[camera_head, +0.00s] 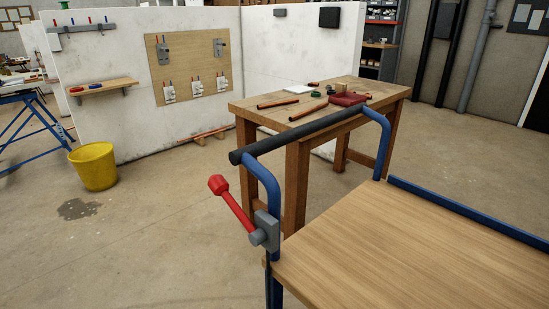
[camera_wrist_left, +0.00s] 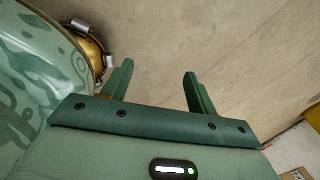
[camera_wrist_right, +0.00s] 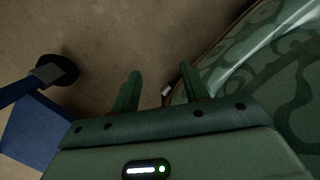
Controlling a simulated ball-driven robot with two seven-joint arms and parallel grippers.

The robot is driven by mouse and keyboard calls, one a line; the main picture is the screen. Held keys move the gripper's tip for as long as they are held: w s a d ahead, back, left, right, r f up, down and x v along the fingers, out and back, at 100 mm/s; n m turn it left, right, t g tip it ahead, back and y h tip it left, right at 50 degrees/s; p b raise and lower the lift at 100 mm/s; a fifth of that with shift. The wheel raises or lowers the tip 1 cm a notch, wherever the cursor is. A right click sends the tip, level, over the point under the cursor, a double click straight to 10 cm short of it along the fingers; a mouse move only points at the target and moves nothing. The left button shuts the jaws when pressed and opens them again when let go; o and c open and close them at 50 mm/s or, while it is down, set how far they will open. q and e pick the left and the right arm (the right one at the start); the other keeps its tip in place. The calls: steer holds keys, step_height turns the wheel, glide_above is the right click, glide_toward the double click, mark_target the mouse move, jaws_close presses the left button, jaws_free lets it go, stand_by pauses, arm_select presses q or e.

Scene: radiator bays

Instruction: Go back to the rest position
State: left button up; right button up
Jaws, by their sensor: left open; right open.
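My left gripper (camera_wrist_left: 155,85) shows in the left wrist view with its two green fingers apart and nothing between them, above bare concrete floor. My right gripper (camera_wrist_right: 158,92) shows in the right wrist view, also with fingers apart and empty, over the floor. Neither gripper shows in the head view. My own green patterned body is close beside each gripper, at the left in the left wrist view and at the right in the right wrist view.
A trolley with a wooden deck (camera_head: 420,250), a black push bar (camera_head: 300,134) and a red lever (camera_head: 232,205) stands close in front. A workbench (camera_head: 270,105) is behind it. A yellow bucket (camera_head: 93,166) stands by a dark floor patch (camera_head: 78,209).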

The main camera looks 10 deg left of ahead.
arm_select(q)
steer(key=s+d+n+g+h, duration=0.15)
steer(key=s+d, duration=0.25)
steer(key=s, duration=0.5)
steer(key=s+d+n+g, duration=0.15)
steer(key=s+d, duration=0.25)
steer(key=s, duration=0.4)
steer(key=w+d+r+t+p, duration=0.1)
steer(key=w+r+p, duration=0.3)
steer(key=r+p, duration=0.9)
steer(key=p, duration=0.3)
steer(key=shift+w+d, duration=0.15)
steer(key=shift+d, duration=0.2)
arm_select(e)
steer(key=w+a+r+t, duration=0.1)
steer(key=w+r, duration=0.3)
steer(key=r, duration=1)
steer(key=shift+w+a+m+t, duration=0.2)
steer(key=shift+a+m+t, duration=0.2)
steer(key=shift+a, duration=0.1)
steer(key=shift+f, duration=0.1)
arm_select(q)
steer(key=shift+w, duration=0.15)
arm_select(e)
steer(key=shift+s, duration=0.1)
